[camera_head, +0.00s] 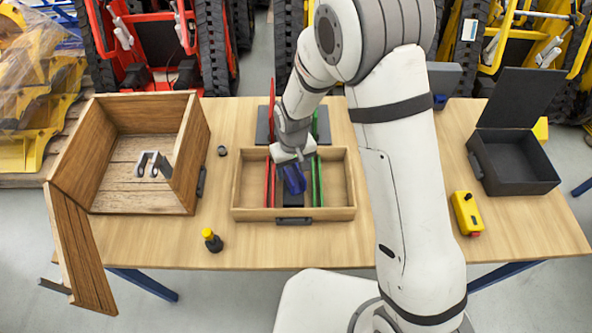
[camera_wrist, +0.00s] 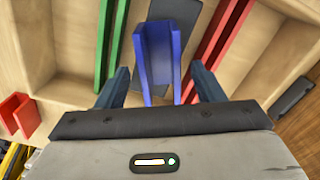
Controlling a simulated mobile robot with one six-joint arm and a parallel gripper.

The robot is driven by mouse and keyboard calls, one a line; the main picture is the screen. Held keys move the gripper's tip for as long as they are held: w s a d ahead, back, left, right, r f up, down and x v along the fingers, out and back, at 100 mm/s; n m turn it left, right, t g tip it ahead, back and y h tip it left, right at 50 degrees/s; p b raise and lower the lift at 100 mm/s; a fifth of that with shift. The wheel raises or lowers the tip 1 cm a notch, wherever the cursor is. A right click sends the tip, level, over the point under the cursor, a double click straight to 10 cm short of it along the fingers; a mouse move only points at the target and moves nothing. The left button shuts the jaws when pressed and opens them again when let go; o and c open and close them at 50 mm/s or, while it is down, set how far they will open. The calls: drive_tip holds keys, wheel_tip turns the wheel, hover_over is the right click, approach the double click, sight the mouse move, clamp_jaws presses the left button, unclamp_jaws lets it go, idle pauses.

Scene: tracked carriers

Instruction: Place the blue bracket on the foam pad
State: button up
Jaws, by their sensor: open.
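The blue bracket (camera_head: 294,180) is a U-shaped channel, tilted, in the middle compartment of a shallow wooden tray. In the wrist view the blue bracket (camera_wrist: 160,48) lies between my fingers, with a gap on each side. My gripper (camera_head: 290,160) is open around it; its two dark fingers also show in the wrist view (camera_wrist: 160,80). A dark flat strip, apparently the foam pad (camera_head: 291,200), lies under and beside the bracket; it also shows in the wrist view (camera_wrist: 184,14). I cannot tell whether the bracket rests fully on it.
Red (camera_head: 270,185) and green (camera_head: 316,182) dividers flank the bracket in the wooden tray (camera_head: 245,213). An open wooden box (camera_head: 190,150) stands left, a black lidded box (camera_head: 513,165) right. A yellow control box (camera_head: 466,213) and a yellow-capped item (camera_head: 211,240) stand on the table.

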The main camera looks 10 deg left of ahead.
sight(294, 181)
wheel_tip(294, 181, up, 11)
drive_tip(key=b, duration=0.1)
drive_tip(key=shift+f, duration=0.2)
drive_tip(key=s+d+r+m+t, duration=0.1)
drive_tip(key=s+d+r+m, duration=0.15)
drive_tip(key=d+r, duration=0.55)
drive_tip(key=s+d+r+m+t, duration=0.1)
drive_tip(key=s+d+r+m, duration=0.3)
drive_tip(key=d, duration=0.8)
drive_tip(key=s+d+r+t, duration=0.1)
drive_tip(key=s+d+r, duration=0.2)
drive_tip(key=s+d, duration=0.4)
drive_tip(key=shift+s+d+m, duration=0.2)
drive_tip(key=shift+d+m, duration=0.15)
drive_tip(key=shift+d, duration=0.1)
